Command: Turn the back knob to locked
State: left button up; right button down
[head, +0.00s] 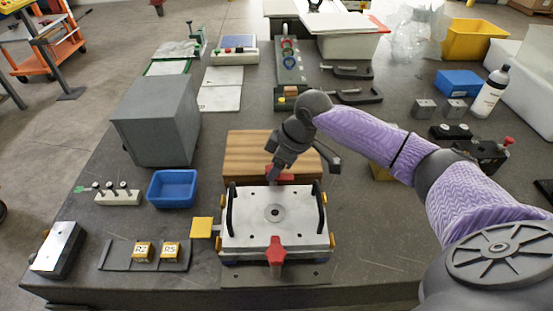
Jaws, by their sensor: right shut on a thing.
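The mould base (250,218) is a pale metal plate with a round centre hole and black handles at its left and right sides. The back knob (279,176) is red and sits at the plate's far edge, partly hidden by my gripper. My right gripper (275,174) reaches down from above and is shut on the back knob. I cannot make out any lock marking on the back knob. My left gripper is not in view.
A wooden block (245,150) lies right behind the mould base. A blue bin (173,188) and a grey box (158,120) stand to the left. A yellow tab (202,227) sticks out at the base's left side. A white bottle (490,92) stands far right.

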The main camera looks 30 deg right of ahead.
jog(key=m+p, duration=0.2)
jog(key=p, duration=0.1)
jog(key=r+m+t+h+p, duration=0.1)
jog(key=m+p, duration=0.1)
jog(key=p, duration=0.2)
jog(key=shift+s+a, duration=0.1)
jog(key=shift+a, duration=0.05)
jog(key=m+h+p, duration=0.1)
jog(key=m+p, duration=0.1)
jog(key=p, duration=0.1)
jog(key=m+h+p, duration=0.1)
jog(key=m+p, duration=0.1)
jog(key=p, duration=0.1)
jog(key=shift+a+f+m, duration=0.15)
jog(key=shift+f+m, duration=0.05)
jog(key=shift+m, duration=0.1)
jog(key=m+h+p, duration=0.1)
jog(key=m+p, duration=0.1)
jog(key=m, duration=0.1)
jog(key=shift+a+f+m+p, duration=0.1)
jog(key=shift+f+m+p, duration=0.05)
jog(key=shift+m+p, duration=0.2)
jog(key=shift+m+h+p, duration=0.4)
jog(key=shift+m+h, duration=0.2)
jog(key=shift+m, duration=0.55)
jog(key=shift+f+m+g+h, duration=0.1)
jog(key=shift+m+g+h, duration=0.3)
jog(key=shift+m, duration=0.7)
